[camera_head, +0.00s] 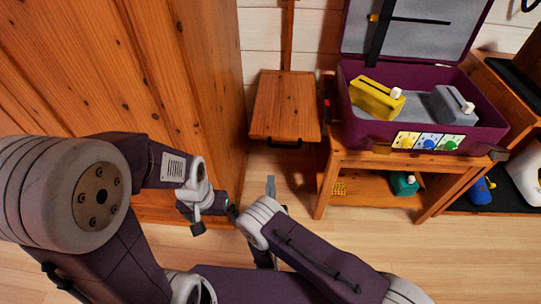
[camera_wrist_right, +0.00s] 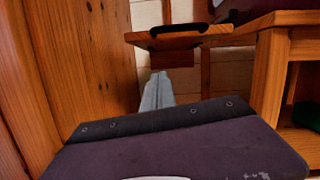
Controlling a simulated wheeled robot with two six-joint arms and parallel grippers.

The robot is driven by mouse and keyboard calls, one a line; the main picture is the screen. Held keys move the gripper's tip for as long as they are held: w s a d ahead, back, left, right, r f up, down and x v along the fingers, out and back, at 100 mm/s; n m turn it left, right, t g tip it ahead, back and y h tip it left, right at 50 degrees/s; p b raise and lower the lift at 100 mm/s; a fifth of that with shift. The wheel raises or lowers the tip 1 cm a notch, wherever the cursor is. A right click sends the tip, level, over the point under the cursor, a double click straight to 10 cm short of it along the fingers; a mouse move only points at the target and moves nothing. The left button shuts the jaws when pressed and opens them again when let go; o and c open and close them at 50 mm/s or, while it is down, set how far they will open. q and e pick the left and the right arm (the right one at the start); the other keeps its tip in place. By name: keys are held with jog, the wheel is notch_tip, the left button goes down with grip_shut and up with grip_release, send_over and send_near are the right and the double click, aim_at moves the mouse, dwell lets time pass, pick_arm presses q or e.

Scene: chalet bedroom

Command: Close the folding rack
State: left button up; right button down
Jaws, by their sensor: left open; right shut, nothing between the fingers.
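The folding rack (camera_head: 285,100) is a wooden panel standing out level from a wooden upright at the white wall. A black handle (camera_head: 284,142) is on its front edge. In the right wrist view the rack (camera_wrist_right: 200,38) is seen edge-on, with its handle (camera_wrist_right: 178,29) on top. My right gripper (camera_head: 271,187) is shut and empty, in front of and below the rack's front edge, apart from it. Its grey fingers (camera_wrist_right: 157,90) point toward the space under the panel. My left gripper (camera_head: 232,209) is open, further left and lower; its fingertips are partly hidden.
A tall wooden cabinet (camera_head: 130,60) stands close on the left. To the right, a wooden bench (camera_head: 345,158) carries an open purple suitcase (camera_head: 375,135) near the rack's side. A shelf unit (camera_head: 525,85) is at far right. The floor (camera_head: 290,180) before the rack is clear.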

pick_arm(q)
notch_tip(320, 180, down, 6)
jog(key=b, duration=0.5)
jog(key=shift+b, duration=0.3)
pick_arm(e)
jog(key=w+r, duration=0.6)
jog(key=w, duration=0.3)
jog(key=shift+a+r, duration=0.15)
jog(key=shift+a, duration=0.25)
pick_arm(q)
jog(key=shift+r, duration=0.1)
pick_arm(e)
jog(key=shift+w+r, duration=0.1)
